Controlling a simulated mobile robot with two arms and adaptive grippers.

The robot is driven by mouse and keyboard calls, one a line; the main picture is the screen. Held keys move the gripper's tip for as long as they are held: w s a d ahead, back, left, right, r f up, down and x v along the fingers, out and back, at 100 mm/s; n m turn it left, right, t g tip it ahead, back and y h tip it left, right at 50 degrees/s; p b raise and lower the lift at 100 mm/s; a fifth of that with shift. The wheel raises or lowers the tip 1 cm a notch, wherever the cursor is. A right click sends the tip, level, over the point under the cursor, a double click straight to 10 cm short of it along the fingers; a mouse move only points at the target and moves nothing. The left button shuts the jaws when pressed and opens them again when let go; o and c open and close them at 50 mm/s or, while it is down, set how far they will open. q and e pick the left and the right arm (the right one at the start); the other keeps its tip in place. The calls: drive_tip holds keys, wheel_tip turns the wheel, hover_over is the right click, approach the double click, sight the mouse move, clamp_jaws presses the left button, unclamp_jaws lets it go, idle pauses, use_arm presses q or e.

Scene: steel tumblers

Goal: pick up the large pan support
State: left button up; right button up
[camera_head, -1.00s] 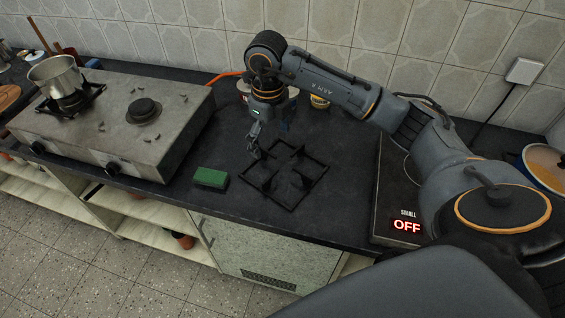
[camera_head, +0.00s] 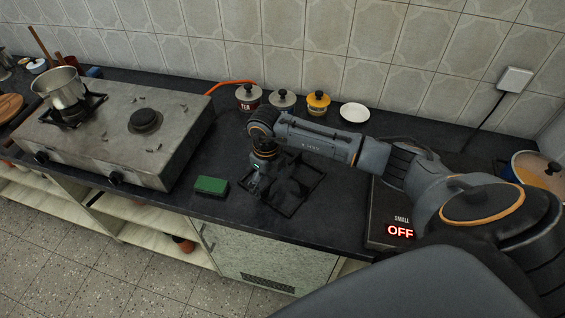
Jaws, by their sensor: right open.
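The large pan support (camera_head: 312,184) is a dark square metal frame with inner prongs. It lies flat on the black counter, right of the green sponge. My right arm reaches over it from the right. My right gripper (camera_head: 256,191) points down at the frame's left side and is open. The gripper and forearm hide part of the support, and I cannot tell whether the fingers touch it. My left gripper is not in view.
A green sponge (camera_head: 211,186) lies just left of the gripper. A two-burner stove (camera_head: 185,112) with a steel pot (camera_head: 61,88) stands at left. Lidded jars (camera_head: 282,100) and a white saucer (camera_head: 354,112) stand behind the arm. An induction hob (camera_head: 385,217) showing OFF is at right.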

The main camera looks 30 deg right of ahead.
drive_tip(key=c, duration=1.4)
drive_tip(key=shift+c, duration=0.3)
drive_tip(key=shift+r, duration=0.1)
